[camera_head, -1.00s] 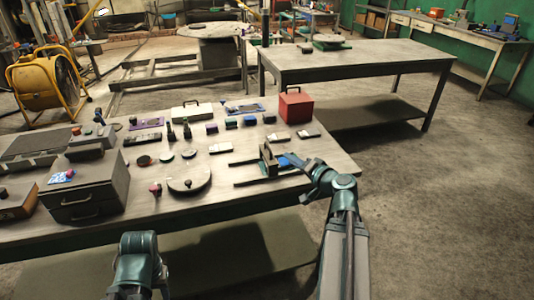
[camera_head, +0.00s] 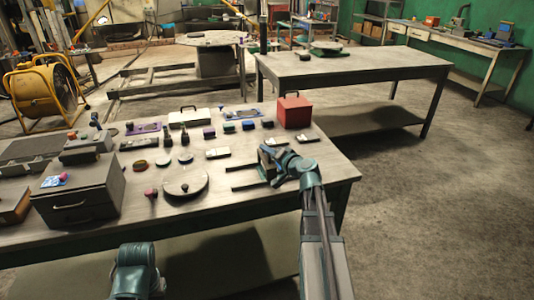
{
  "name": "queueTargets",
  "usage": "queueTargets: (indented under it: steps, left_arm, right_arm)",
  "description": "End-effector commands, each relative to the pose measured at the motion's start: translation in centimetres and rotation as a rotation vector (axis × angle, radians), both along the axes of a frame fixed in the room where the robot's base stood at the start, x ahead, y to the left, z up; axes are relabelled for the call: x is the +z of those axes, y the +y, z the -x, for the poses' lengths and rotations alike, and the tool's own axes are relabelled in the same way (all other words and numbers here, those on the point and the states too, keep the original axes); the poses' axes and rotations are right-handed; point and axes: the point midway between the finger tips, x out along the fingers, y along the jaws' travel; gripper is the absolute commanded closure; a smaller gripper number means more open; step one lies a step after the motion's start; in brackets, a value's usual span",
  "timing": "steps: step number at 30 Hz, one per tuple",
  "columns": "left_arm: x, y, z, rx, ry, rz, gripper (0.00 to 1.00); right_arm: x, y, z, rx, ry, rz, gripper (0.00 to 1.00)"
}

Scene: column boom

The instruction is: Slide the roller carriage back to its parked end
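The roller carriage (camera_head: 265,162) is a small dark upright block on two dark parallel rails (camera_head: 244,187) near the right end of the front table. The rails stick out to its left, and my arm hides their right part. My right gripper (camera_head: 277,163) is at the right side of the carriage and covers part of it. Its fingertips are hidden or too small to tell whether they are open, shut or touching. Only a teal part of my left arm shows at the bottom; my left gripper is out of view.
A red box (camera_head: 294,112) stands at the table's back right. A round lidded disc (camera_head: 186,183) lies left of the rails, with a grey drawer box (camera_head: 78,195) farther left. Several small items lie behind. The front table's right corner (camera_head: 340,172) is bare.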

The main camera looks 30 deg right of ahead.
Motion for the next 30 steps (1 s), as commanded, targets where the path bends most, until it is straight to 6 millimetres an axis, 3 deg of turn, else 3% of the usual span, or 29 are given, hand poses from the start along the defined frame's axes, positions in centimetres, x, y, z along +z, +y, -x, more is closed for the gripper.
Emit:
queueTargets:
  steps: [9,10,14,30]
  left_arm:
    - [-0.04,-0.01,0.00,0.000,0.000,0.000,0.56]
    - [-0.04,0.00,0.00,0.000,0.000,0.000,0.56]
    - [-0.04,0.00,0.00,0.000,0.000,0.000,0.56]
    - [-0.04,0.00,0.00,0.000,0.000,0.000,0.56]
  right_arm:
    - [-0.04,0.05,-0.24,0.000,0.000,0.000,0.74]
    - [-0.04,0.05,-0.24,0.000,0.000,0.000,0.76]
    - [-0.04,0.05,-0.24,0.000,0.000,0.000,0.99]
    - [-0.05,0.04,-0.21,0.000,0.000,0.000,1.00]
